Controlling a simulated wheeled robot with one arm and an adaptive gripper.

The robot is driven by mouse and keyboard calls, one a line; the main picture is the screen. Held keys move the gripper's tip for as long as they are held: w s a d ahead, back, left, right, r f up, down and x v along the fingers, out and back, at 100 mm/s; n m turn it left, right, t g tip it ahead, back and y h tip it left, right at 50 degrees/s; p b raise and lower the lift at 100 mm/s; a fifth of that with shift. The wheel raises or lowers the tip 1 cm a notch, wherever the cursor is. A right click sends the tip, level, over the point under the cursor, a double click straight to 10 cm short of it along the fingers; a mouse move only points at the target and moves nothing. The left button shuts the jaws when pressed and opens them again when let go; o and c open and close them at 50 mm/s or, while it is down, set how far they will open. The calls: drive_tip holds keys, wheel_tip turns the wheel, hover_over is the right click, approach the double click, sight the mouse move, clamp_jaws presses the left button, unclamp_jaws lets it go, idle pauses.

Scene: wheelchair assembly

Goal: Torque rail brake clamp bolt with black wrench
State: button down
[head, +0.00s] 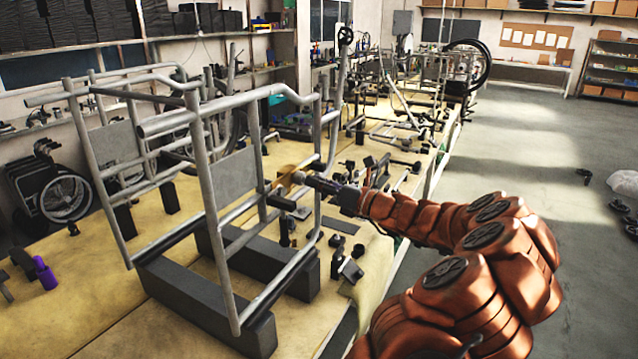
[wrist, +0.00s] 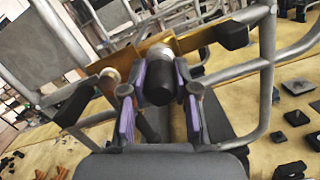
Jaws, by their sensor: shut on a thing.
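The wheelchair frame (head: 205,190) of grey tubes stands on dark blocks on the table. A gold-brown bracket (head: 290,178) sits at its near side rail; the wrist view shows it as a long bar (wrist: 205,38) with dark end pieces. My gripper (head: 335,188) reaches in from the right. In the wrist view its purple-padded fingers (wrist: 158,100) are shut around a black cylinder (wrist: 158,85), seemingly the black wrench. Its silver far end meets or nearly meets the bracket; contact cannot be told. The clamp bolt is hidden behind it.
Loose black parts (head: 345,265) lie on the table near the frame's right side. A purple item (head: 45,273) stands at the left. A folded wheelchair (head: 50,190) is behind at left. Another frame (head: 440,75) stands farther along. The floor at right is mostly open.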

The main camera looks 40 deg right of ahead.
drive_tip(key=shift+m, duration=0.9)
drive_tip(key=shift+m+h, duration=0.3)
drive_tip(key=shift+m, duration=0.6)
drive_tip(key=shift+m, duration=0.9)
